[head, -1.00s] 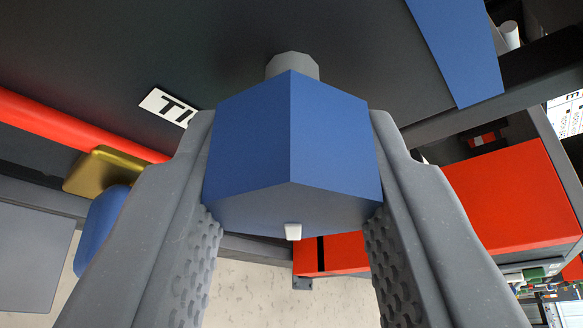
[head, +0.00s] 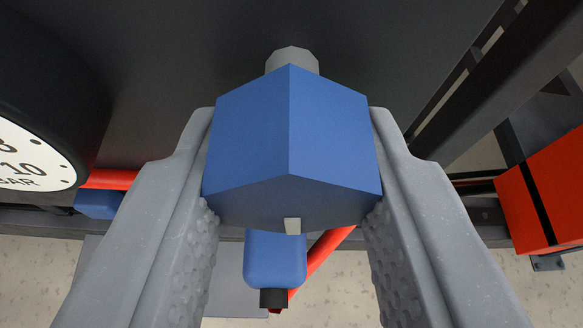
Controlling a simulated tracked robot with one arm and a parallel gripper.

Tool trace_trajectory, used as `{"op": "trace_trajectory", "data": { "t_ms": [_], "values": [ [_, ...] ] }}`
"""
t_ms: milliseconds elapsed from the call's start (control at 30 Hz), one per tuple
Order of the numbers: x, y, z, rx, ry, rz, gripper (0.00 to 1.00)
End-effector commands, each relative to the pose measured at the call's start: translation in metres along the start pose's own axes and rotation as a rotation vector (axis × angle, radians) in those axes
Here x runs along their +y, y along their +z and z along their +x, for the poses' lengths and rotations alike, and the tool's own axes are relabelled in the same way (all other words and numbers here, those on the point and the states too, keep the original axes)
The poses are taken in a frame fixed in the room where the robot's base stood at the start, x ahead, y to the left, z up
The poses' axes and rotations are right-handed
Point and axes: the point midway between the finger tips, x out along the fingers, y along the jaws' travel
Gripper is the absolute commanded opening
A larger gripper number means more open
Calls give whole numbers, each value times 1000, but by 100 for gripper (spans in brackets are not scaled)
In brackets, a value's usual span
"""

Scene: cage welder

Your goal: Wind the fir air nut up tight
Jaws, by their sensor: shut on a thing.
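A blue six-sided nut (head: 290,135) is between the two fingers of my gripper (head: 291,160), in the middle of the head view. My gripper is shut on its side faces. A grey round stub (head: 292,60) shows at the nut's far end, against a dark panel (head: 200,60). I cannot tell whether the stub belongs to the nut or to the panel. A small pale mark (head: 292,226) shows at the nut's near lower edge. The thread is hidden.
A blue fitting (head: 275,260) with a black end and a red hose (head: 325,255) lie below the nut. A red box (head: 545,195) and dark bars (head: 505,60) are at the right.

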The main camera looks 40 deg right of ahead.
Motion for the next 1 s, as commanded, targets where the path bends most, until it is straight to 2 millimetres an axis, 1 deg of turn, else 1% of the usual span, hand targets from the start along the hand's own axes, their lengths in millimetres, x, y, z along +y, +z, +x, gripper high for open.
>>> {"op": "trace_trajectory", "data": {
  "t_ms": [233,633,667,700,733,1000],
  "values": [
    [1,1,0,-2,-16,41,8],
    [1,0,0,0,-16,46,8],
    [1,0,0,0,-16,46,36],
    [1,0,0,0,-16,46,47],
    [1,0,0,0,-16,46,49],
    [1,-1,0,0,-16,45,49]
  ]
}}
